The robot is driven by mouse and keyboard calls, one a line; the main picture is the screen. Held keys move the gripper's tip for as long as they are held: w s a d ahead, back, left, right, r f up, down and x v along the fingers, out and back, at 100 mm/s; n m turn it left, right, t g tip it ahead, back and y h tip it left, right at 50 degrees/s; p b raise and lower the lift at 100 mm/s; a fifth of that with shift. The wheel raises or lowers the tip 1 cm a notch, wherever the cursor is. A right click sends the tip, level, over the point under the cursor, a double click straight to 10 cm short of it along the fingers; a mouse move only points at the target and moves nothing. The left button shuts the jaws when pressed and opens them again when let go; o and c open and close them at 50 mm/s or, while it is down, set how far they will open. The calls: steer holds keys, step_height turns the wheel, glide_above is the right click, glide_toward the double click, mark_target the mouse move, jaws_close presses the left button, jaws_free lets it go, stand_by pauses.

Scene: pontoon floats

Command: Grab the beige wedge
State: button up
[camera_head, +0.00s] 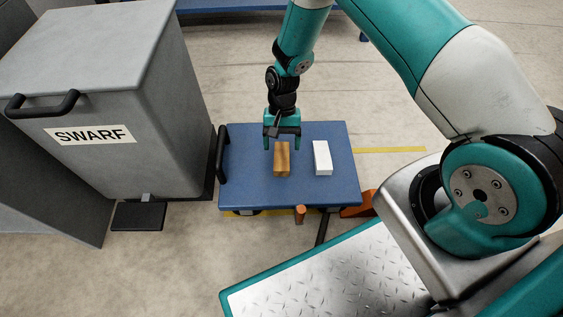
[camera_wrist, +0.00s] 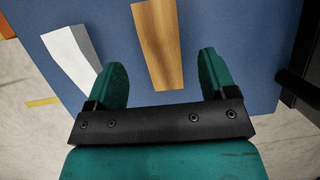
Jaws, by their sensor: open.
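A tan, wood-grained block (camera_head: 282,158), the closest match to the beige wedge, lies on the blue platform (camera_head: 240,185). In the wrist view the tan block (camera_wrist: 158,45) narrows slightly toward its near end. My gripper (camera_head: 282,147) is open and empty, pointing down at the far end of the block in the head view. In the wrist view my gripper (camera_wrist: 163,68) has one finger on each side of the block's near end, with visible gaps. The height between fingertips and block is hard to tell.
A white block (camera_head: 322,158) lies just right of the tan one; in the wrist view the white block (camera_wrist: 70,55) is near the left finger. A dark handle (camera_head: 222,154) rises at the platform's left edge. A grey SWARF bin (camera_head: 150,110) stands to the left.

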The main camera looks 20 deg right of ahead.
mark_target(282, 158)
steer(key=b+x, duration=0.3)
steer(key=x, duration=0.2)
steer(key=shift+w+f+b, duration=0.15)
steer(key=shift+b, duration=0.25)
steer(key=c, duration=1)
steer(key=shift+r, duration=0.25)
